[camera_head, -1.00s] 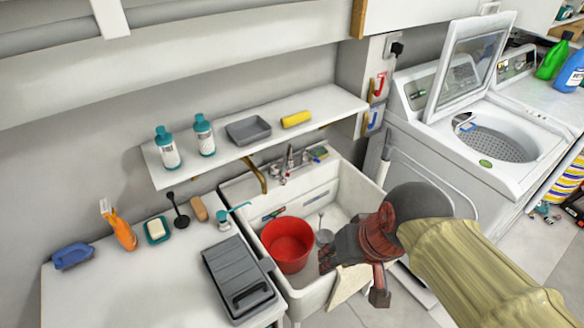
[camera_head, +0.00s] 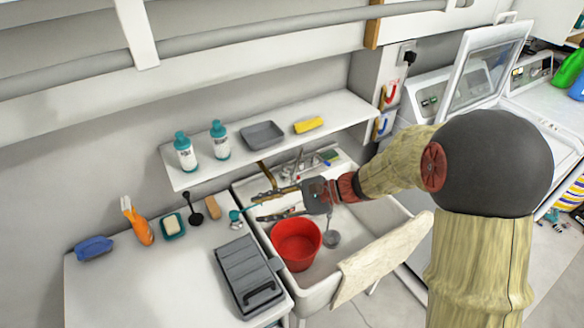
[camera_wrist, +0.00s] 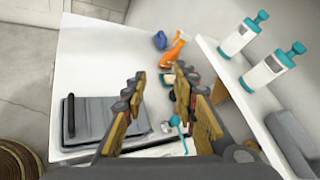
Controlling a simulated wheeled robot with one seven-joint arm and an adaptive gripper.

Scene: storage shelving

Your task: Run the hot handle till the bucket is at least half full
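A red bucket (camera_head: 296,243) stands in the white sink (camera_head: 318,284), at its left side. Its inside shows red, and I cannot make out any water. The metal faucet (camera_head: 298,165) is at the back of the sink, partly hidden by my gripper and the shelf. I cannot tell which handle is the hot one, and no running stream is visible. My gripper (camera_head: 256,207) is above the back left of the sink, between faucet and bucket in the picture, pointing left. In the wrist view its fingers (camera_wrist: 160,80) are apart with nothing held between them.
A white shelf (camera_head: 290,141) with bottles (camera_head: 186,152), a grey tray (camera_head: 262,134) and a yellow sponge (camera_head: 308,125) overhangs the sink's back. A cloth (camera_head: 383,258) hangs over the sink's front right.

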